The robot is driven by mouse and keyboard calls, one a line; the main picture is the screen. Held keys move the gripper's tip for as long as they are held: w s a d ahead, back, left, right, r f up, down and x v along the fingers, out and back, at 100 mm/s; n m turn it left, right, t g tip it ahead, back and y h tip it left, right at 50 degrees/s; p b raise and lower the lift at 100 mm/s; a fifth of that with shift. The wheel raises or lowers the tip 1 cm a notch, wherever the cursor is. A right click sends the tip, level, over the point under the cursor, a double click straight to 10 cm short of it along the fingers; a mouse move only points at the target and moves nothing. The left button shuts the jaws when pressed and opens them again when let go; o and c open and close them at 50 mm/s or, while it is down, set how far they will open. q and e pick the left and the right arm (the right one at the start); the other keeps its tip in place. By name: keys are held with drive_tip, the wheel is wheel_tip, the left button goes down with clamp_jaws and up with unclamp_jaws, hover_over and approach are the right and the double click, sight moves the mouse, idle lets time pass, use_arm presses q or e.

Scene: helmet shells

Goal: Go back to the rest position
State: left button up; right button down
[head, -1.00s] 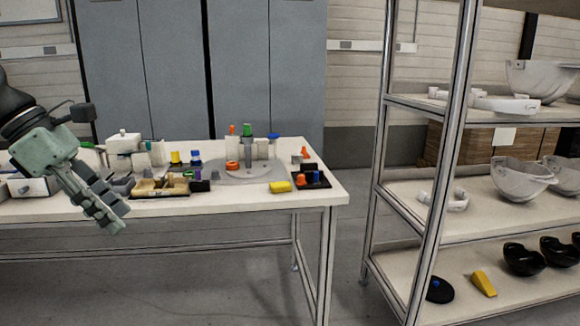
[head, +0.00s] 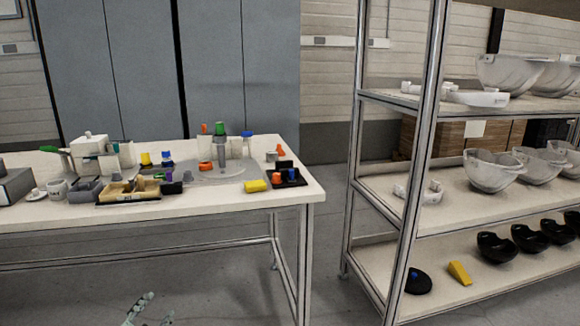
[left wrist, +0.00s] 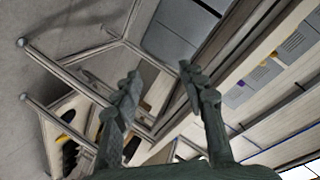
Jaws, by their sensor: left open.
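My left gripper (head: 150,312) shows only as fingertips at the bottom edge of the head view, low in front of the table. In the left wrist view its two fingers (left wrist: 158,85) are spread apart with nothing between them. The gripper is clear of the table and the shelf. My right gripper is in neither view.
A white table (head: 230,205) at the left bears bottles, a yellow block (head: 256,186) and small trays. A metal shelf rack (head: 385,190) at the right holds white helmet shells (head: 493,170) and black shells (head: 497,245). Bare floor (head: 330,220) lies between them.

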use_arm(q)
drive_tip(key=s+d+f+n+g, duration=0.1)
drive_tip(key=s+f+n+g, duration=0.2)
drive_tip(key=s+f, duration=0.8)
drive_tip(key=s+d+f+n+g, duration=0.1)
drive_tip(key=s+f+n+g, duration=0.2)
drive_tip(key=s+f+g, duration=0.5)
drive_tip(key=s+f, duration=0.3)
drive_tip(key=s, duration=0.4)
drive_tip(key=shift+s+f+n+g, duration=0.2)
drive_tip(key=shift+s+n+g, duration=0.1)
drive_tip(key=shift+s, duration=0.1)
drive_tip(key=shift+d, duration=0.1)
drive_tip(key=shift+c, duration=1)
